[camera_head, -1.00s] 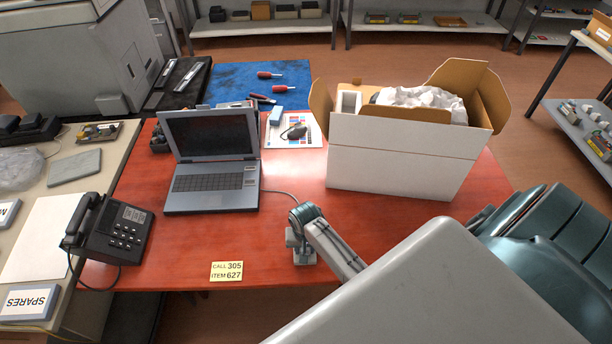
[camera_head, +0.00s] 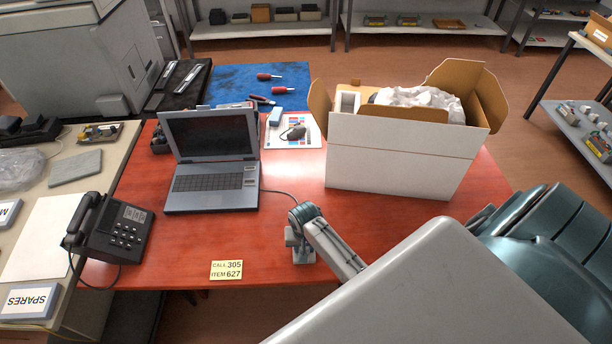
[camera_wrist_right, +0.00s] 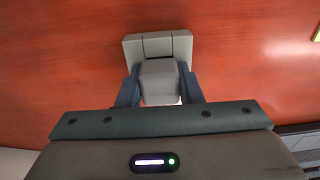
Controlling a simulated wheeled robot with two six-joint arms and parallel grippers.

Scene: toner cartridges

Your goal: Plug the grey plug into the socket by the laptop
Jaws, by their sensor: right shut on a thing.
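My right gripper (camera_head: 300,238) is low over the red table in front of the laptop (camera_head: 212,165). In the right wrist view its two fingers (camera_wrist_right: 160,92) are closed on the sides of the grey plug (camera_wrist_right: 160,78). A wider pale grey block, seemingly the socket (camera_wrist_right: 157,44), lies directly beyond the plug. The plug overlaps its near edge in this view, and I cannot tell whether it is inserted. In the head view a small grey block (camera_head: 290,237) shows beside the gripper. A grey cable (camera_head: 280,191) runs between the laptop and the gripper. My left gripper is out of view.
A white-sided open carton (camera_head: 390,158) stands right of the laptop. A black telephone (camera_head: 112,228) is at the left and a yellow note (camera_head: 226,270) at the table's front edge. A mouse (camera_head: 295,132) lies behind. The red surface around the gripper is mostly clear.

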